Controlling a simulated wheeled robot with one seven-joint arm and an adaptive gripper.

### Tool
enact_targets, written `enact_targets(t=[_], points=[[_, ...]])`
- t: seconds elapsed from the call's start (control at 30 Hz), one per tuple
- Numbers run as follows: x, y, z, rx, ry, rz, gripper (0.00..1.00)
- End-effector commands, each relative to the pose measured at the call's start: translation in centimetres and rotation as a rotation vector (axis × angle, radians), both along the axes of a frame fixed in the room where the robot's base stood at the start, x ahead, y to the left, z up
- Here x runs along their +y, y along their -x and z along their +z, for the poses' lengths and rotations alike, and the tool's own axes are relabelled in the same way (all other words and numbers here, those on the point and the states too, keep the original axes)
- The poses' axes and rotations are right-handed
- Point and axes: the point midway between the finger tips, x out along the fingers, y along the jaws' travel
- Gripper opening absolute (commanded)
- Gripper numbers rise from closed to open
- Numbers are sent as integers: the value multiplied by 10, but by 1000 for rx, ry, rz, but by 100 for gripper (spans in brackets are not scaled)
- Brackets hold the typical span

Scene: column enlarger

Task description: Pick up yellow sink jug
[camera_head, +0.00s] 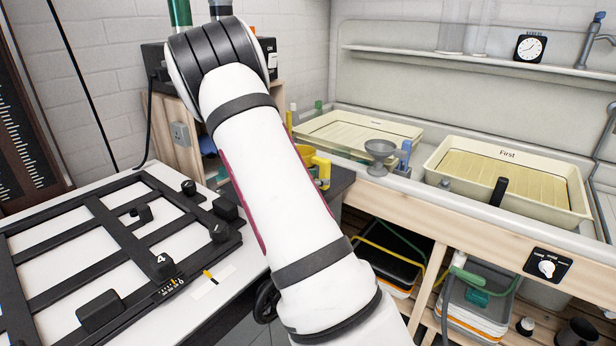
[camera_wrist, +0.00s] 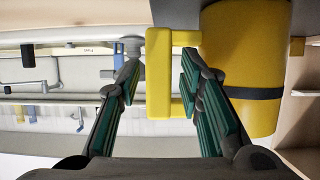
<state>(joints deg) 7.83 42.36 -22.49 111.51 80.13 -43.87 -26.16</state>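The yellow jug (camera_wrist: 240,50) fills the upper right of the wrist view, where the scene appears upside down. A dark band runs around its body. Its squared yellow handle (camera_wrist: 158,95) sticks out to the left. My gripper (camera_wrist: 161,68) is open, with one green-padded finger left of the handle's grip and the other right of it, in the space by the body. Small gaps show between fingers and grip. In the head view a yellow part of the jug (camera_head: 322,168) shows beside my white arm, which hides the rest and my gripper.
Right of the jug is a sink with cream trays (camera_head: 507,180), a grey funnel (camera_head: 380,155) and a blue clip-like object (camera_head: 404,156) on its edge. A black easel frame (camera_head: 120,245) lies on the white table at left. Wooden shelves sit below the sink.

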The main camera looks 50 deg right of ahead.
Motion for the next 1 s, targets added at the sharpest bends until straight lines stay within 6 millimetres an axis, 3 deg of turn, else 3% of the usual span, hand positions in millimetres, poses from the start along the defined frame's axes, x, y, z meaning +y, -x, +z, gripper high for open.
enact_targets(t=[0.3,0.57,0.73,1.0], points=[[-39,-1,-17,2,0,-1,33],[-43,-2,-18,0,0,0,33],[-43,-2,-18,1,0,0,0],[-43,-2,-18,0,1,0,0]])
